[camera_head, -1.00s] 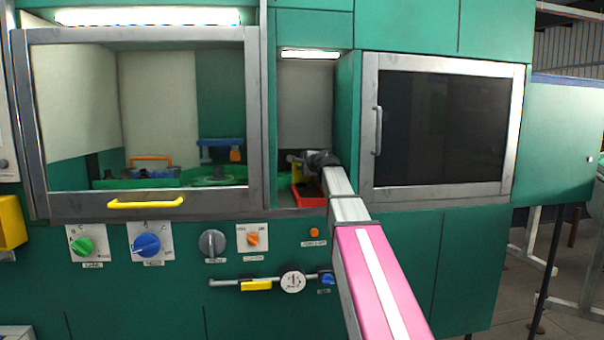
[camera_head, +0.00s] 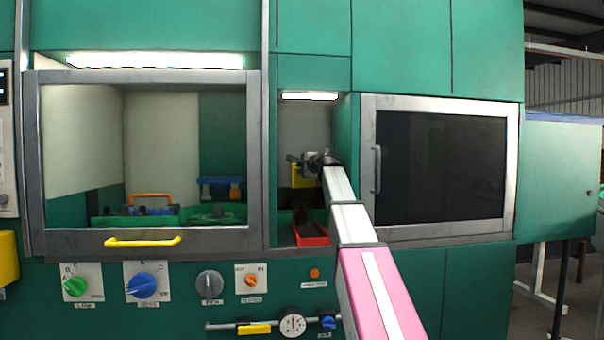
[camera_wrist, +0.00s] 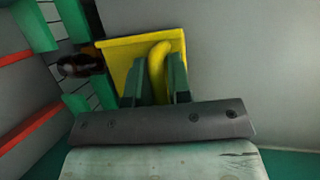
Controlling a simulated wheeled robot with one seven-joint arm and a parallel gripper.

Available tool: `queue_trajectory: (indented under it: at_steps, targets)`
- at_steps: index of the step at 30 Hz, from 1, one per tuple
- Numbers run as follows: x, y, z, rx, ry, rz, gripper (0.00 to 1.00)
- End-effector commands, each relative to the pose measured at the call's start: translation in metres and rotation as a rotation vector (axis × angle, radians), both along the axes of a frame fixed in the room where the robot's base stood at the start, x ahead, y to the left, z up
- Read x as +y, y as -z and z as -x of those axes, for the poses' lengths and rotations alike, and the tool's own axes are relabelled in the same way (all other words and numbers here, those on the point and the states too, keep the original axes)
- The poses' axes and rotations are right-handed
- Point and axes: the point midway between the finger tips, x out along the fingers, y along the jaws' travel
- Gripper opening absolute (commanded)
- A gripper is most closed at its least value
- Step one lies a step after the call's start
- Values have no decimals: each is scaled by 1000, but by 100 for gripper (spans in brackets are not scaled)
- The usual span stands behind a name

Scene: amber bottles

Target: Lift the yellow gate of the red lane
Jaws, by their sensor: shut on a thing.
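The yellow gate (camera_head: 301,177) is in the narrow bay in the head view, raised above the red lane (camera_head: 311,235). In the wrist view the gate (camera_wrist: 117,58) is a yellow plate with a curved yellow handle (camera_wrist: 157,66). My gripper (camera_wrist: 160,82) is shut on that handle, one green finger on each side. In the head view my gripper (camera_head: 308,161) reaches into the bay at the gate's upper edge. The red lane also shows as red strips (camera_wrist: 22,58) at the left of the wrist view. A dark amber bottle (camera_wrist: 82,66) shows beside the gate, partly hidden.
A framed glass window with a yellow handle (camera_head: 142,242) is left of the bay. A closed dark-windowed door (camera_head: 440,170) is on the right. Several knobs and a gauge (camera_head: 292,324) line the panel below. Bay walls stand close on both sides of my gripper.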

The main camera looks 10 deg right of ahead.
Motion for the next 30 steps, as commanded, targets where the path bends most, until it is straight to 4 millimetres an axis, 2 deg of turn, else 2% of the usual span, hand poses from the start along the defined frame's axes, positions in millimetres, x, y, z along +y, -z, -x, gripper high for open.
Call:
queue_trajectory:
  at_steps: [4, 5, 6, 7, 20, 26, 30]
  targets:
    - [0, -3, 0, -5, 0, -1, 0]
    - [0, -3, 0, -6, 0, -1, 22]
    - [0, -3, 0, -6, 0, -1, 35]
    - [0, -3, 0, -6, 0, -1, 39]
    - [-2, -3, 6, -4, 0, -1, 39]
    - [-11, -7, 30, -5, 1, -1, 39]
    - [-22, -12, 53, -5, 1, -1, 39]
